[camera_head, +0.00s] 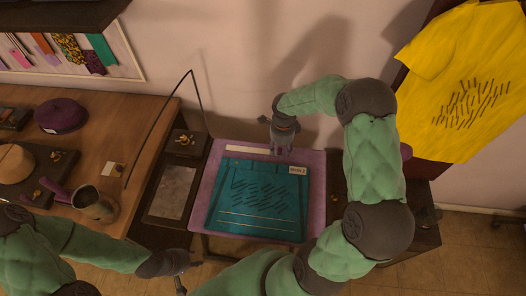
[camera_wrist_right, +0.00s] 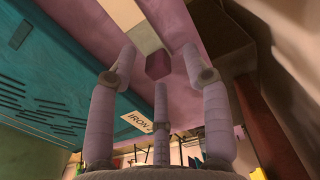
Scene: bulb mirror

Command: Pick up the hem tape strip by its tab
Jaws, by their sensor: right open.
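The hem tape strip (camera_head: 250,150) is a pale narrow band lying along the back of the mauve table. In the right wrist view the strip (camera_wrist_right: 134,20) ends in a small dark purple tab (camera_wrist_right: 158,65). My right gripper (camera_head: 282,151) points down over the strip's right end, and its fingers hide the tab in the head view. In the wrist view its fingers (camera_wrist_right: 159,62) are spread and empty, with the tab showing between them. Whether they touch the table is unclear. My left gripper (camera_head: 183,278) is low at the left, away from the strip; its finger opening is unclear.
A teal cloth piece (camera_head: 255,199) with dark dashes and an IRON label (camera_head: 297,170) lies in front of the strip on the mauve table (camera_head: 199,205). A wooden bench (camera_head: 110,165) with a mug (camera_head: 95,204) stands left. A yellow garment (camera_head: 465,85) hangs right.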

